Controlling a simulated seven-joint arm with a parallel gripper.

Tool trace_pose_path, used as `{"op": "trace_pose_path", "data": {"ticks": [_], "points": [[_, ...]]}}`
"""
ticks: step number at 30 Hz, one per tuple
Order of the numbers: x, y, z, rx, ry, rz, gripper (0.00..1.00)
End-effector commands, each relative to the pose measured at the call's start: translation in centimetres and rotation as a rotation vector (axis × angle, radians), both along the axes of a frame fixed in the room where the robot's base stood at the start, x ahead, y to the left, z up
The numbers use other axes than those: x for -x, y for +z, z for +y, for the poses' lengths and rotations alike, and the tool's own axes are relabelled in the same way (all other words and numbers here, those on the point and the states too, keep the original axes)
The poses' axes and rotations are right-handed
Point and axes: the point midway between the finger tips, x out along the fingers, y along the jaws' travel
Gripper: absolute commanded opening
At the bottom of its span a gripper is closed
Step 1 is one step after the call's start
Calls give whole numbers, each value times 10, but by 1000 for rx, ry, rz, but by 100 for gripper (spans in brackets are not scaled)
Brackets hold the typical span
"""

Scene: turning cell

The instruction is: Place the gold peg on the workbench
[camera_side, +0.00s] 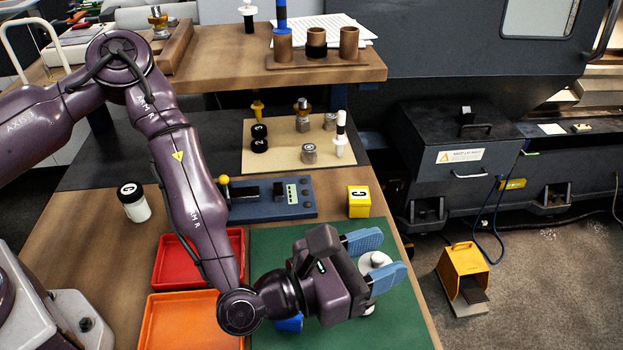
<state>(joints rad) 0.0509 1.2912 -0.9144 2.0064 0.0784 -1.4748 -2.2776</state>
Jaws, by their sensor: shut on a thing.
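My gripper (375,257) is over the green mat (290,240) at the front right of the workbench (90,215). Its blue fingers are shut on a pale round piece (375,261) with a grey knob on top. The fingers partly hide this piece, and I cannot tell its height above the mat. No plainly gold peg shows in my gripper. A brass-topped metal piece (303,113) stands on that board. I cannot tell which of these is the gold peg.
A red tray (165,262) and an orange tray (190,325) lie left of the mat. A blue fixture (275,208), a yellow block (358,201) and a white jar (134,203) stand behind. The beige board (270,160) holds several small pieces. A raised shelf (230,65) overhangs the back.

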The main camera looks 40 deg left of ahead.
Motion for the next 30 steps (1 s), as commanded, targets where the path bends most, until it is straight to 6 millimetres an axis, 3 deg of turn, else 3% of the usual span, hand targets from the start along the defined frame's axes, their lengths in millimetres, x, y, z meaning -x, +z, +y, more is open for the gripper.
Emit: {"op": "trace_pose_path", "data": {"ticks": [1, 3, 9, 20, 30], "points": [[12, -7, -24, 3, -20, 2, 12], [24, -15, -49, 2, -29, 1, 12], [42, -32, -90, 0, -5, -1, 12], [14, -35, -86, -1, 124, -1, 12], [15, -67, -85, -2, 124, 0, 12]]}}
